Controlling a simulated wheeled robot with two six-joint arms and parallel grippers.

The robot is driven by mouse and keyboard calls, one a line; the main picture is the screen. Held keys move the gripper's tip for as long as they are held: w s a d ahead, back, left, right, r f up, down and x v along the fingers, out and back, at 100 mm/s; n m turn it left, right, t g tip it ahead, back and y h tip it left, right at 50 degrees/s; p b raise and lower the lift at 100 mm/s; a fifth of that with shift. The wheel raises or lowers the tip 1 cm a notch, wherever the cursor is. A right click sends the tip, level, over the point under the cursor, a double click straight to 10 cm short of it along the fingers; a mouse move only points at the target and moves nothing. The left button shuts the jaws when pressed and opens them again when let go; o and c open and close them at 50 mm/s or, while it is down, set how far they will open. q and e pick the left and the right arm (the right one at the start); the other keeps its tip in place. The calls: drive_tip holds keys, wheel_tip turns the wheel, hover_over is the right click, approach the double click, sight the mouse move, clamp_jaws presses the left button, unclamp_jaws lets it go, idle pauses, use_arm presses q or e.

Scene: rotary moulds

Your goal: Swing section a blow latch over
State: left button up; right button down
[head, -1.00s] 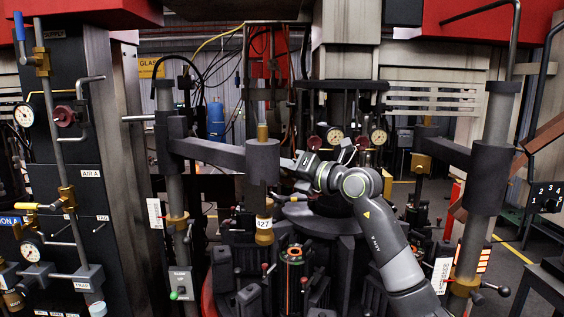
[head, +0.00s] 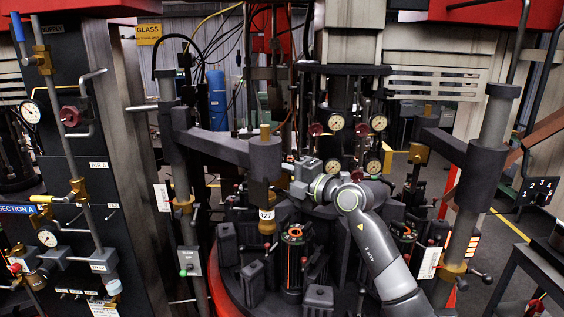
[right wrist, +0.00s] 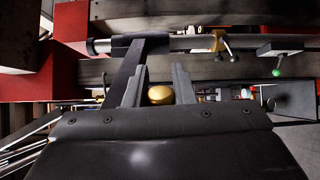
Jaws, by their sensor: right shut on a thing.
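The dark blow arm (head: 215,148) reaches from its post to an upright cylinder (head: 265,160) with brass ends and a tag. The arm also shows in the right wrist view (right wrist: 127,70). My right gripper (head: 287,172) is just right of this cylinder in the head view. In the right wrist view my fingers (right wrist: 160,86) stand on either side of a brass knob (right wrist: 160,95), which looks like the blow latch's handle. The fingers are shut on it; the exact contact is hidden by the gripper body. My left gripper is not in view.
Dark mould blocks and a glowing orange mould (head: 293,262) stand below on the round red-edged table (head: 222,285). A valve panel (head: 75,190) is at the left. Another post (head: 478,190) with an arm stands at the right. Gauges (head: 336,122) are behind.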

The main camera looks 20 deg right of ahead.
drive_tip(key=shift+f+m, duration=0.1)
drive_tip(key=shift+m, duration=0.2)
idle(0.4)
drive_tip(key=c, duration=1.3)
unclamp_jaws()
drive_tip(key=shift+o, duration=0.2)
drive_tip(key=shift+s+d+f, duration=0.1)
drive_tip(key=shift+s+d, duration=0.15)
drive_tip(key=shift+s, duration=0.2)
drive_tip(key=b+v, duration=0.6)
drive_tip(key=v, duration=1)
drive_tip(key=shift+s, duration=0.2)
drive_tip(key=shift+d, duration=0.1)
